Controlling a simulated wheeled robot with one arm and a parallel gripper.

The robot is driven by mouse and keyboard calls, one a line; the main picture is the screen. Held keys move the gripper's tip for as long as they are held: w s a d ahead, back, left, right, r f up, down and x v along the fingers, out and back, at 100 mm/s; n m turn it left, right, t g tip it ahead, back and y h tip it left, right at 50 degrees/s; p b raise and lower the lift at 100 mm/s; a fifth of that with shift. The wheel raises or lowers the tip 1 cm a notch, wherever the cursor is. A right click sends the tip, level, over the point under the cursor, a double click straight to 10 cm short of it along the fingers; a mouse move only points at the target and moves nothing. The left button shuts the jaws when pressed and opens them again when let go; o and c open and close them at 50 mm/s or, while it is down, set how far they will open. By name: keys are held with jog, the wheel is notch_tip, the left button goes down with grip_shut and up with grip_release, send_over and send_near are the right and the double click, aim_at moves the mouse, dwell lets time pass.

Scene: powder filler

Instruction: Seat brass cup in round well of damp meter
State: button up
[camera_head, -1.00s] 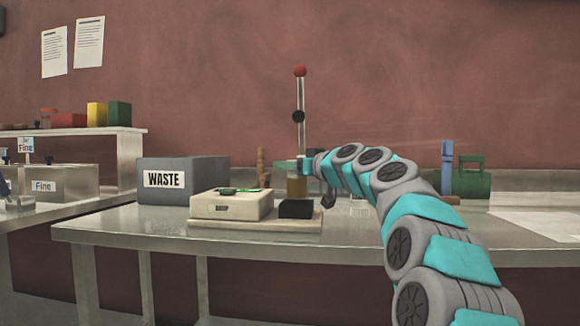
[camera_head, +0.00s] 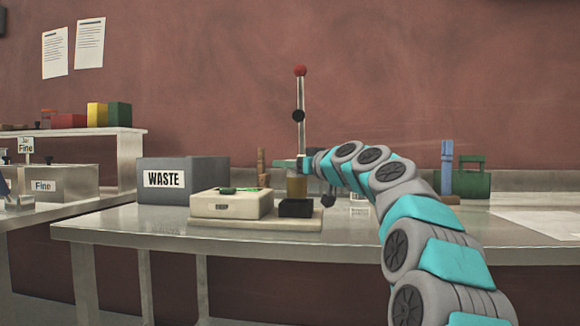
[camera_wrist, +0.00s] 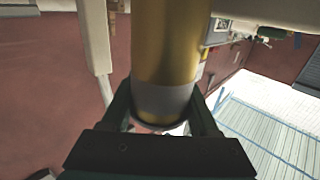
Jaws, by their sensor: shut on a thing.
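The brass cup (camera_wrist: 168,45) fills the middle of the wrist view, a gold cylinder with a grey band at its lower end. My gripper (camera_wrist: 163,102) is shut on it, one dark finger on each side. In the head view my gripper (camera_head: 296,165) is above the bench, with the gold cup (camera_head: 297,187) showing below it, partly hidden behind a black block. The damp meter (camera_head: 222,208), a cream box with a small label and green parts on top, stands left of the cup. Its round well cannot be made out.
The black block (camera_head: 300,208) sits beside the meter on a pale base board (camera_head: 250,224). A grey WASTE box (camera_head: 160,190) stands behind left. A tall post with a red ball (camera_head: 300,71) rises behind my gripper. A green case (camera_head: 473,182) is at right. The front bench is clear.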

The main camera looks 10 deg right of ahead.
aim_at(290, 180)
jog(key=shift+f+b, duration=2)
jog(key=shift+b, duration=0.3)
jog(key=shift+r, duration=0.1)
jog(key=shift+r+p, duration=1.1)
jog(key=shift+r, duration=0.55)
dwell(0.5)
jog(key=shift+f+b, duration=1.8)
jog(key=shift+b, duration=0.65)
dwell(0.8)
